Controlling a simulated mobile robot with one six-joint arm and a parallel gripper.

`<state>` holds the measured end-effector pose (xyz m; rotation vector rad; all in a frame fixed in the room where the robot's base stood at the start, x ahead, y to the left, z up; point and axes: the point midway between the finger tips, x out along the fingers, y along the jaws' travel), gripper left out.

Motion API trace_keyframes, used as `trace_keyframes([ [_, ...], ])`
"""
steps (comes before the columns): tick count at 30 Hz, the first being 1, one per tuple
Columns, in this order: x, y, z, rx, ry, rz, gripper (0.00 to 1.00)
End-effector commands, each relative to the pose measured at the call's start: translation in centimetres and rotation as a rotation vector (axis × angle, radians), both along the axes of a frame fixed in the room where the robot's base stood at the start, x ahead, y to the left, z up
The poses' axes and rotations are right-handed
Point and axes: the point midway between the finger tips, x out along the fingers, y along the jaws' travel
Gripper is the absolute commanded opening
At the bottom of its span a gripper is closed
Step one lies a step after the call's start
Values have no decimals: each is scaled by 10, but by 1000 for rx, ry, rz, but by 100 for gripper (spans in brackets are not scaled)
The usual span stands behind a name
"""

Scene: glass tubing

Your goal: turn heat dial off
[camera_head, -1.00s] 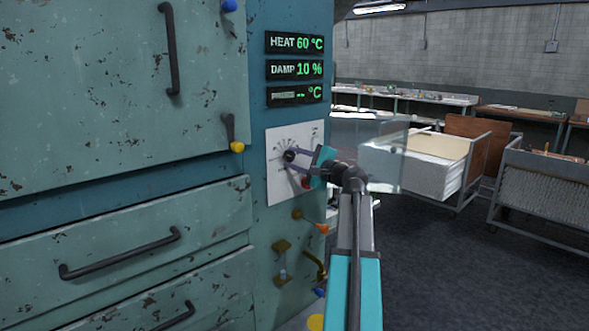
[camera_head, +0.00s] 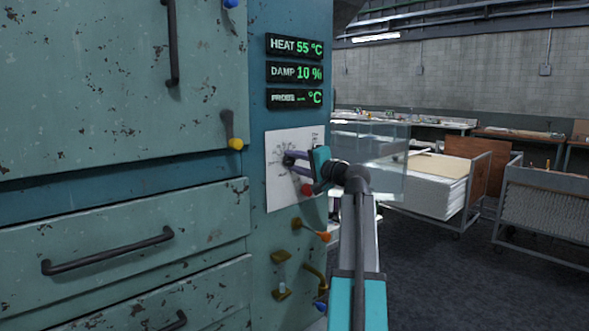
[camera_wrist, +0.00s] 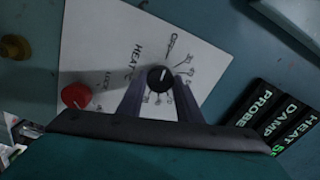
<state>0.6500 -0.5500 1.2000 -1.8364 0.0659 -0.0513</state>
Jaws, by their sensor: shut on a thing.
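The heat dial (camera_wrist: 159,79) is a small round black knob with a pale pointer line, on a white marked panel (camera_head: 281,191). In the wrist view the panel reads HEAT and OFF, with tick marks around the knob. The knob's pointer does not line up with the OFF mark. My gripper (camera_head: 293,161) reaches the panel from the right, and its two fingers are shut on the dial, one at each side. In the head view the fingers partly hide the dial. The heat display (camera_head: 295,47) reads 55 °C.
A red knob (camera_wrist: 76,95) sits on the same panel, close to my gripper. An orange-tipped lever (camera_head: 322,237) and brass fittings (camera_head: 281,256) stick out below. A cabinet door handle (camera_head: 172,45) and drawer handles are at left. Carts stand at right over open floor.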

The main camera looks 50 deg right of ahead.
Motion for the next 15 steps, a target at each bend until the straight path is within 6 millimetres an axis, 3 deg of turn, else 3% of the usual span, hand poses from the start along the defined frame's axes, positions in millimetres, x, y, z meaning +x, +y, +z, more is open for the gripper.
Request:
trace_keyframes([
  [15,0,1,-1,-35,5,1,10],
])
